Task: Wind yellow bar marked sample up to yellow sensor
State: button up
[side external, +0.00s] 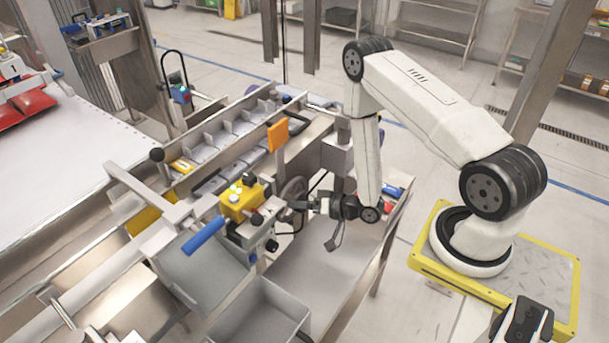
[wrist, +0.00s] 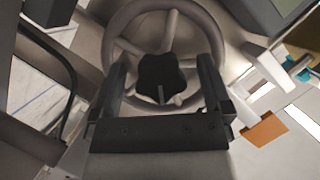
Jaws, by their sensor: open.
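My gripper (side external: 300,204) is open in front of a grey handwheel (side external: 292,192). In the wrist view the two fingers (wrist: 163,75) stand apart on either side of the handwheel's black lobed hub (wrist: 163,80), with the wheel's rim (wrist: 113,30) beyond them. I cannot tell whether the fingers touch the wheel. A yellow block-shaped unit (side external: 241,203) sits just left of the wheel. A yellow bar (side external: 148,218) lies farther left, partly hidden by metal framing. A small yellow piece (side external: 183,166) is by the divided tray. No "sample" mark is readable, and I cannot tell which is the sensor.
An orange plate (side external: 278,135) stands upright behind the wheel; it also shows in the wrist view (wrist: 264,130). A blue handle (side external: 203,235) sticks out at the front left. An open grey bin (side external: 262,320) is below. The steel bench (side external: 335,260) has clear room in front.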

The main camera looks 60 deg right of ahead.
jog(key=v, duration=0.7)
jog(key=shift+s, duration=0.25)
jog(key=shift+d, duration=0.15)
dwell(0.3)
jog(key=w+r+n+g+h, duration=0.4)
jog(key=r+n+g, duration=0.2)
jog(key=r+g, duration=0.3)
jog(key=s+a+r+g, duration=0.2)
jog(key=s+a+r, duration=0.4)
jog(key=r, duration=0.3)
jog(key=shift+s+a+g, duration=0.15)
jog(key=shift+a+g, duration=0.15)
jog(key=shift+a, duration=0.25)
